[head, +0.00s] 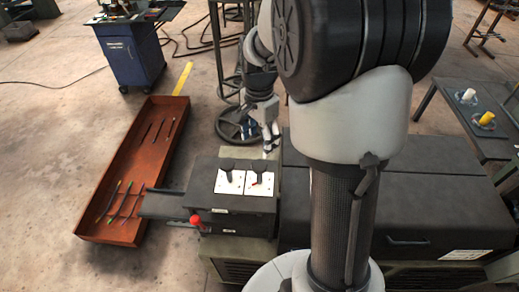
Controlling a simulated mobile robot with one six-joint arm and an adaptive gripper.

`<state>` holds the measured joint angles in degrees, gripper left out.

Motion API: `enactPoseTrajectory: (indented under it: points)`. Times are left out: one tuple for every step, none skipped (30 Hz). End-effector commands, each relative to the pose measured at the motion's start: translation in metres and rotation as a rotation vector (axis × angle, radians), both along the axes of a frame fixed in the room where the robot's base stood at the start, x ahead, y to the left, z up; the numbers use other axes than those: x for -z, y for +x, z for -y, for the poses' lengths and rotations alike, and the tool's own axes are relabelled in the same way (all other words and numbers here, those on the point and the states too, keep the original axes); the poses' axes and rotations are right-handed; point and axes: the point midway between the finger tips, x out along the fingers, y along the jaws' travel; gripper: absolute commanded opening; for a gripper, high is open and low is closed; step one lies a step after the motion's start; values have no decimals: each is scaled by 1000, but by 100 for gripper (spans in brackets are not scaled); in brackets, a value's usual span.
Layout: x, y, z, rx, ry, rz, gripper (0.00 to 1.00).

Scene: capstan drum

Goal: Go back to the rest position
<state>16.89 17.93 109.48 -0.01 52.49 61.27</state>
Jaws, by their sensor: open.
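My gripper (268,146) hangs fingers down at the end of my arm, just beyond the far edge of a dark machine box (236,200). It appears empty, and its fingertips are small in the picture. Two white plates with dark levers, a left plate (229,184) and a right plate (260,186), sit on top of the box, nearer to me than the gripper. A dark round drum or wheel (238,125) lies behind the gripper to the left. My large arm links hide much of the middle of the view.
A rust-red tray (88,215) with several thin rods stands on the floor at left. A red knob (195,220) sticks out at the box's front left. A blue cart (131,60) stands at the back left. A table (466,117) with white and yellow items is at right.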

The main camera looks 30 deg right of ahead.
Motion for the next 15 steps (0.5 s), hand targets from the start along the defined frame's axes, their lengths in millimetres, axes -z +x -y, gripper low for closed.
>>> enactPoseTrajectory:
  points:
    - [-5, 0, 0, 0, 0, 0, 62]
    - [-8, 0, 0, 0, 0, 1, 62]
    - [-11, 0, 0, 0, 0, 1, 62]
    - [-12, 0, 0, 0, 0, 0, 62]
    - [-13, 0, 0, 0, 0, 0, 62]
    - [-14, 0, 0, 0, 0, -1, 62]
    - [-14, 0, 0, 0, 1, -1, 62]
    - [-14, 0, 0, 0, 1, -1, 62]
    - [-14, 0, 0, 0, 1, -1, 62]
    - [-14, 0, 0, 0, 1, -1, 62]
    - [-14, 0, 0, 0, 1, -1, 62]
    - [-14, 0, 0, 0, 1, -1, 62]
    - [-14, 0, 0, 0, 1, -1, 62]
    - [-14, 0, 0, 0, 1, -1, 62]
    - [-14, 0, 0, 0, 1, -1, 62]
